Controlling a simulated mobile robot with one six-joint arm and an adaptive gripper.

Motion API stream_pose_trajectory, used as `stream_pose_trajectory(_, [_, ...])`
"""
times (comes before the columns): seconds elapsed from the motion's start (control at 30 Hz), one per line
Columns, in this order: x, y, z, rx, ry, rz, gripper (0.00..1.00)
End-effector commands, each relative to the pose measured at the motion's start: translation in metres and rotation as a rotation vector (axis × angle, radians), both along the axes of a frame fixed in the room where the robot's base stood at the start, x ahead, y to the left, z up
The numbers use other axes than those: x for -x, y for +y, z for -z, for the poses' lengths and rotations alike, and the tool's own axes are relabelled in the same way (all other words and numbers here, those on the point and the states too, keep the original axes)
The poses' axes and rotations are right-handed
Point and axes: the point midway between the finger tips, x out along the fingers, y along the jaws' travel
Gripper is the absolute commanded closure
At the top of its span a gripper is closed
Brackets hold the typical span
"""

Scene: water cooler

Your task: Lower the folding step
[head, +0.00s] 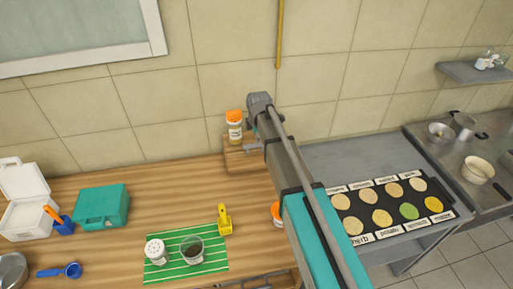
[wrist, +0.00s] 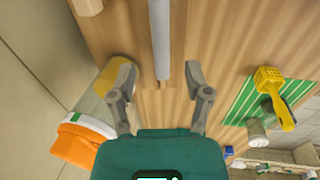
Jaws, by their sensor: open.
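My gripper (wrist: 157,75) is open and empty in the wrist view, with its two grey fingers spread above the wooden surface. A grey bar (wrist: 160,35) runs from the top edge down to between the fingers. I cannot tell whether it touches them. I cannot pick out the folding step for certain. In the head view my arm hides most of the gripper and the surface beneath it. A wooden block (head: 240,158) shows just left of the arm, against the wall.
An orange-capped jar (head: 235,127) stands by the wall; it is close beside the left finger in the wrist view (wrist: 80,145). A green striped mat (head: 205,264) holds a shaker and a cup. A black tray (head: 375,238) of discs is at right.

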Motion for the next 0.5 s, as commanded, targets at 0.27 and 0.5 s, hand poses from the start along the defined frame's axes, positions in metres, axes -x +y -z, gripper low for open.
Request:
stream_pose_trajectory(0.27, [-0.005, 0.001, 0.026, 0.000, 0.000, 0.000, 0.36])
stream_pose_trajectory(0.5, [-0.008, 0.002, 0.042, 0.000, 0.000, 0.000, 0.36])
